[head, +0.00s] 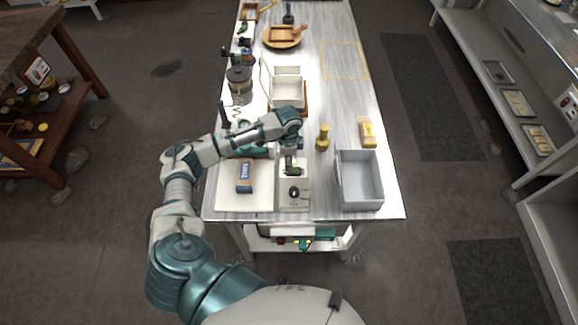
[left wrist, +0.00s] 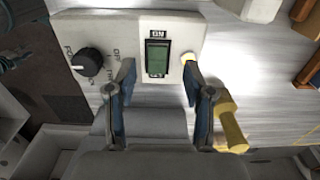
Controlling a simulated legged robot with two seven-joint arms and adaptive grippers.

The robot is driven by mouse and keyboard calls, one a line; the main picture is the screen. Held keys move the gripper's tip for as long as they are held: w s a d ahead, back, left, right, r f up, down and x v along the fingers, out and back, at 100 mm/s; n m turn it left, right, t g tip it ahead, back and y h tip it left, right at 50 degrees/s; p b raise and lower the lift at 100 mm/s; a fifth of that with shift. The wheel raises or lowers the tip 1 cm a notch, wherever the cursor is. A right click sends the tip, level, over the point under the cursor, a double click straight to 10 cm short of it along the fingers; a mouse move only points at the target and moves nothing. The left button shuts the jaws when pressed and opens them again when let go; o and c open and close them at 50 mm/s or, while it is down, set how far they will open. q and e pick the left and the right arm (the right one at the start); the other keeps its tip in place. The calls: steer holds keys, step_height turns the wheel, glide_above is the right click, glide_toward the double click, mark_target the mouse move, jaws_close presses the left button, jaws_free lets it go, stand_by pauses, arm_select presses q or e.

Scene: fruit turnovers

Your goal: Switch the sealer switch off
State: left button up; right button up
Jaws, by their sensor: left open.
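The sealer (head: 287,205) is a pale box near the front of the table. Its panel (left wrist: 120,35) fills the top of the left wrist view, with a black round knob (left wrist: 88,62), a green rocker switch (left wrist: 157,52) in a dark frame, and a glowing yellowish lamp (left wrist: 188,58). The switch's end facing away from the gripper is marked ON; the label at its near end is hard to read. My left gripper (left wrist: 158,82) is open and empty, its fingertips spread to either side of the switch's near end. In the head view the gripper (head: 292,167) is over the sealer. My right gripper is not in view.
A grey open bin (head: 343,192) stands right of the sealer. A yellow bottle (head: 322,138) and a yellow pack (head: 367,132) stand behind it. A blue box (head: 245,175) lies on a white board (head: 240,201) to the left. The table's right middle is clear.

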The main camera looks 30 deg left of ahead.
arm_select(q)
step_height(320, 180, down, 5)
steer(key=shift+d+f, duration=0.1)
steer(key=shift+d, duration=0.05)
